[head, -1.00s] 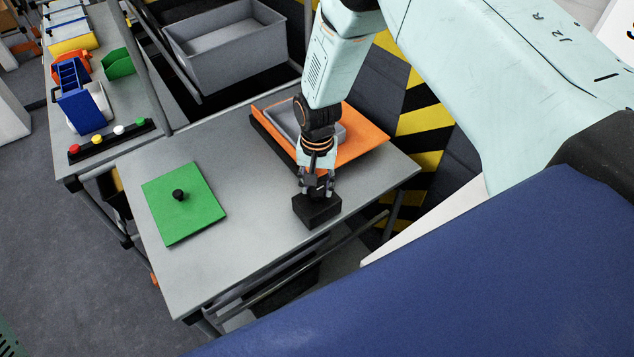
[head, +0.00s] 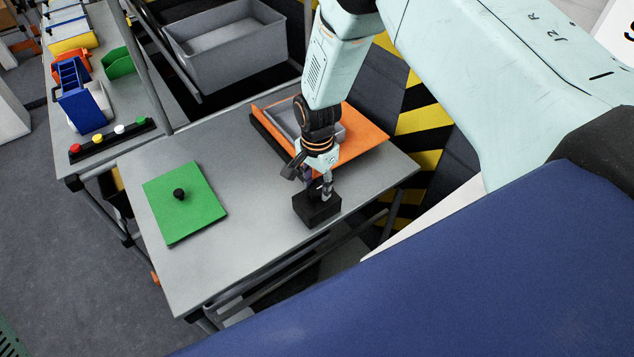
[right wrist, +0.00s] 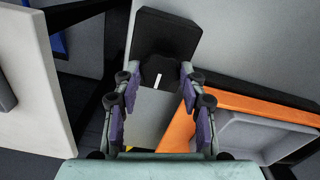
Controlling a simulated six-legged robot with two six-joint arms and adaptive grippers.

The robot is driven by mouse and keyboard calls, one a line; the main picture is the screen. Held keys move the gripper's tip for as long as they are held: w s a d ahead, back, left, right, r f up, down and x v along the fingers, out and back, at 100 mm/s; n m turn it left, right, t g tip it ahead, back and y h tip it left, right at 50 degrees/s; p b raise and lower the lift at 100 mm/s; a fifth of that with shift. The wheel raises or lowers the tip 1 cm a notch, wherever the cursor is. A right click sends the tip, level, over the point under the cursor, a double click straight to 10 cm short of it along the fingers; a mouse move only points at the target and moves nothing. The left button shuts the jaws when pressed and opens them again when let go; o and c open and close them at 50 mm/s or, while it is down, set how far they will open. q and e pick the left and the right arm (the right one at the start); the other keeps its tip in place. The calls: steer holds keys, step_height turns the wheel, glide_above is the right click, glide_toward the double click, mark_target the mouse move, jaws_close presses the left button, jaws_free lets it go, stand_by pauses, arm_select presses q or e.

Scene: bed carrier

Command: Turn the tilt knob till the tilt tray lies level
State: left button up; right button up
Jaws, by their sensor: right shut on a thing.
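The tilt knob (right wrist: 158,80), dark with a white mark on top, sits on a black box (head: 320,209) at the table's near right edge. The box also shows in the right wrist view (right wrist: 165,30). My right gripper (head: 320,190) points down over the box, and in the right wrist view its fingers (right wrist: 157,76) are closed on the knob from both sides. The orange tilt tray (head: 368,138) lies behind the gripper, with a grey inner tray (head: 285,119) on it, partly hidden by my arm. I cannot tell its exact tilt. My left gripper is out of view.
A green plate (head: 190,220) with a black knob lies at the table's left. The grey tabletop (head: 250,235) between is clear. A grey bin (head: 240,55) stands behind. Another bench at left holds a strip of coloured buttons (head: 110,140).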

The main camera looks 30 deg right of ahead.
mark_target(317, 189)
stand_by(0.3)
steer(key=o, duration=1.1)
steer(key=shift+o, duration=0.2)
step_height(317, 189, up, 12)
steer(key=shift+s, duration=0.1)
